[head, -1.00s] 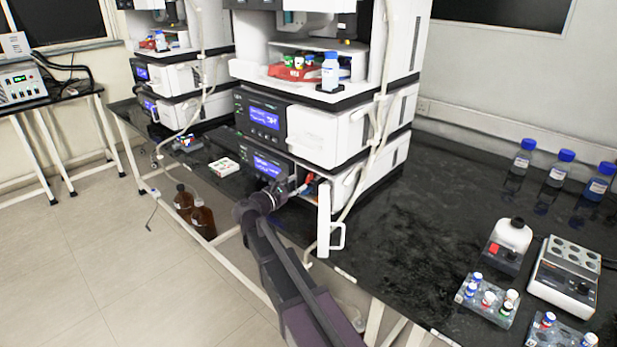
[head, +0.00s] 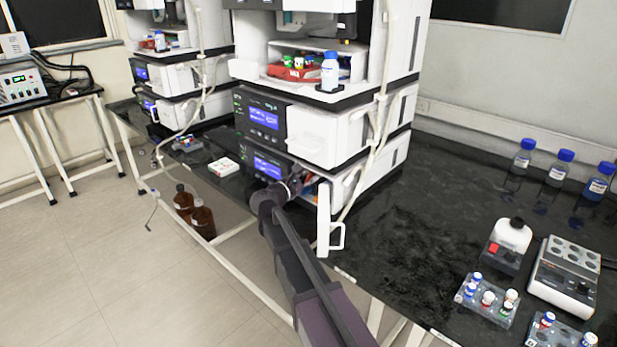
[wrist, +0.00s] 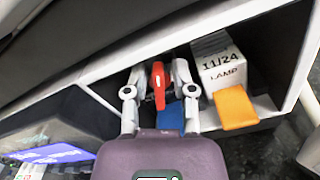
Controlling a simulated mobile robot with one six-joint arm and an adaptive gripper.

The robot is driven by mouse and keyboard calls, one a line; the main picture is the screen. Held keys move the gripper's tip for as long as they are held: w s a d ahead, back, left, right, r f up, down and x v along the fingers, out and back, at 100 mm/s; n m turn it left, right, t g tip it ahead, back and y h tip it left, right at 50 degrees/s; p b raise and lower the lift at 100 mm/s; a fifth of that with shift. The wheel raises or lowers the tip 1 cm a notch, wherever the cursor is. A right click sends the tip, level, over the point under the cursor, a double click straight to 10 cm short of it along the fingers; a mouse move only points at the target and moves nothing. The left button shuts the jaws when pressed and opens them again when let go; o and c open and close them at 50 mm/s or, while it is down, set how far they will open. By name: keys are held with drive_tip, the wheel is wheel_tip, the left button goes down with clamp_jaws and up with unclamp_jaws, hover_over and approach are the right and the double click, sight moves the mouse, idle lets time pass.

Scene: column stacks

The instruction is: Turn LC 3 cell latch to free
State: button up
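The cell latch shows as a red lever (wrist: 159,88) inside the open lower compartment of the near instrument stack in the wrist view. My gripper (wrist: 160,72) reaches into this compartment, with one finger on each side of the red lever. The fingers look partly spread, with a small gap beside the lever; contact is not clear. A blue tab (wrist: 170,117) lies below the lever, partly hidden by my gripper. In the head view my gripper (head: 296,184) is at the compartment mouth, and the latch is largely hidden.
Right of the latch stand a white lamp box (wrist: 219,70) marked "11/24 LAMP" and an orange tab (wrist: 236,108). The compartment's white walls are close around my gripper. The open white door (head: 324,219) stands just right of my arm.

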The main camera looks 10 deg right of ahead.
clamp_jaws()
drive_tip(key=shift+a, duration=0.15)
drive_tip(key=shift+s+d+m, duration=0.1)
drive_tip(key=shift+d+m, duration=0.1)
drive_tip(key=shift+m, duration=0.2)
drive_tip(key=m, duration=0.2)
drive_tip(key=shift+s+d+f+m, duration=0.1)
drive_tip(key=shift+f+m, duration=0.05)
drive_tip(key=shift+m, duration=0.15)
drive_tip(key=m, duration=0.5)
drive_tip(key=shift+s+d+f+m+b, duration=0.1)
drive_tip(key=shift+s+f+m+b, duration=0.1)
drive_tip(key=shift+m+b, duration=0.1)
